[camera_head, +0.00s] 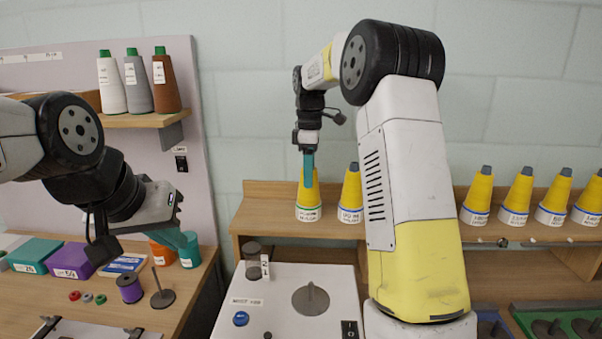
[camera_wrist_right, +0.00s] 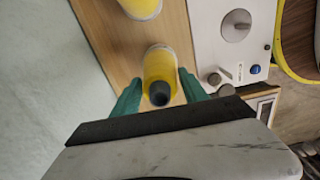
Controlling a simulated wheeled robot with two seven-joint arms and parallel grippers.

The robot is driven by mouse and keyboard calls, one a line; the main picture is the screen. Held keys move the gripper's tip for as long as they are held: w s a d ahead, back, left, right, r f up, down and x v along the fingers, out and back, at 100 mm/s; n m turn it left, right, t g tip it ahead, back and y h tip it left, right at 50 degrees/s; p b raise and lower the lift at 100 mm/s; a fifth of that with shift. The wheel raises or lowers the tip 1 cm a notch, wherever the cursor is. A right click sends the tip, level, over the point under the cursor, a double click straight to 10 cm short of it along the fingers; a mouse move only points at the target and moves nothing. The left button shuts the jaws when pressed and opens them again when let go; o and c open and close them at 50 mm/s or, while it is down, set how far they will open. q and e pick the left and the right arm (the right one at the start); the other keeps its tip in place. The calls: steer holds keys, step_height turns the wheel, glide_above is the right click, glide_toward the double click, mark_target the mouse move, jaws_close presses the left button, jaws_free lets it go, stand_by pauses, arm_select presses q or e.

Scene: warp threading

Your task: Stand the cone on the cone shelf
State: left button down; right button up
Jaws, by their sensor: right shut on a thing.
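The yellow cone (camera_head: 308,198), with a white labelled base band, stands upright at the left end of the wooden cone shelf (camera_head: 262,213). Its base appears to rest on the shelf top. My right gripper (camera_head: 308,166) comes down on it from above and is shut on its upper part. In the right wrist view the yellow cone (camera_wrist_right: 160,72) with its dark tip sits between the teal fingers (camera_wrist_right: 160,92). My left gripper (camera_head: 178,238) hangs over the left bench, its teal fingers pointing down; their gap is not clear.
Another yellow cone (camera_head: 350,192) stands close to the right, and several more (camera_head: 517,195) stand farther along the shelf. A white machine (camera_head: 285,290) with a grey spindle is in front. A teal cup (camera_head: 189,252) and an orange cup (camera_head: 160,256) are near my left gripper.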

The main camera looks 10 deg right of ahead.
steer(key=o, duration=1.2)
steer(key=shift+f, duration=0.1)
step_height(320, 180, up, 12)
steer(key=shift+s+d+r, duration=0.1)
steer(key=shift+s+r, duration=0.05)
steer(key=shift+r, duration=0.1)
steer(key=s+d+r+m+t, duration=0.2)
steer(key=s+m, duration=0.2)
steer(key=s, duration=0.3)
steer(key=s+f+m+t, duration=0.1)
steer(key=s+f+m, duration=0.2)
steer(key=s, duration=0.5)
steer(key=s+f+m+t+y, duration=0.1)
steer(key=s+f+m, duration=0.3)
steer(key=s, duration=0.4)
steer(key=s+a+f+m+t+y, duration=0.1)
steer(key=s+f+m+t, duration=0.1)
steer(key=s, duration=0.5)
steer(key=shift+s+f+m, duration=0.2)
steer(key=shift+f+m, duration=0.2)
steer(key=shift+f, duration=0.1)
steer(key=shift+s+f+m, duration=0.2)
steer(key=shift+f+m, duration=0.2)
steer(key=shift+f, duration=0.05)
